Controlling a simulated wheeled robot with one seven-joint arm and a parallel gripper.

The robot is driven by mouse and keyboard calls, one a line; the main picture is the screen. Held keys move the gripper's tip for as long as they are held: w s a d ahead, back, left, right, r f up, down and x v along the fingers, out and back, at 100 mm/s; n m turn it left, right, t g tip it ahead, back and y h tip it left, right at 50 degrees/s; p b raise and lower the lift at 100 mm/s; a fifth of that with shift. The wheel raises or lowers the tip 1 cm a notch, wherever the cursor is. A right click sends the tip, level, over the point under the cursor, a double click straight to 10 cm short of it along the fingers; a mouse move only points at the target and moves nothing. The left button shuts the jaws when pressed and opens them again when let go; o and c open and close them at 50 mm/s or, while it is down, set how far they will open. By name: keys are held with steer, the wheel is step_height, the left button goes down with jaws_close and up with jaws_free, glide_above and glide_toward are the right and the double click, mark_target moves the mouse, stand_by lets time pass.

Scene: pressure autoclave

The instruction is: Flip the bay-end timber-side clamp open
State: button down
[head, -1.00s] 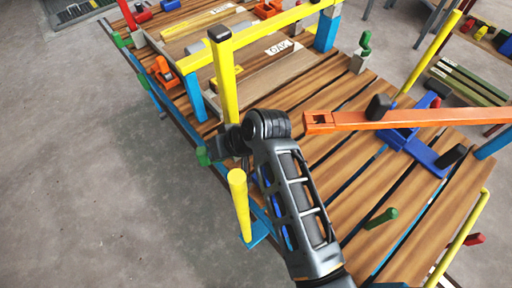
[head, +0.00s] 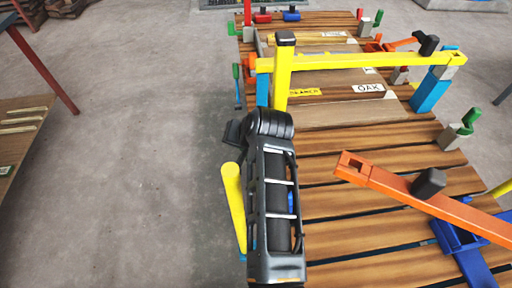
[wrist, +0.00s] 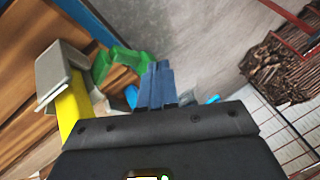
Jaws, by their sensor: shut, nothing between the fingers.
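My gripper (wrist: 156,88) is shut and empty in the wrist view, its dark blue fingers side by side. A green clamp handle (wrist: 113,62) lies just left of the fingertips; whether they touch I cannot tell. A grey block (wrist: 58,72) on a yellow post stands left of it. In the head view my arm hides the gripper. Green clamp handles show at the bench's left edge (head: 237,73) and right edge (head: 470,117). Which clamp is the bay-end timber-side one I cannot tell.
The slatted timber bench (head: 340,205) carries a yellow gate bar (head: 370,60) and a long orange lever (head: 400,187) on a blue base. A yellow post (head: 233,200) stands beside my arm. Bare floor (head: 140,180) lies left. A rack (head: 20,130) stands far left.

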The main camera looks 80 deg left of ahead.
steer(key=shift+w+a+r, duration=0.15)
steer(key=shift+a+r, duration=0.05)
stand_by(0.4)
steer(key=v, duration=0.7)
steer(key=shift+d, duration=0.25)
stand_by(0.4)
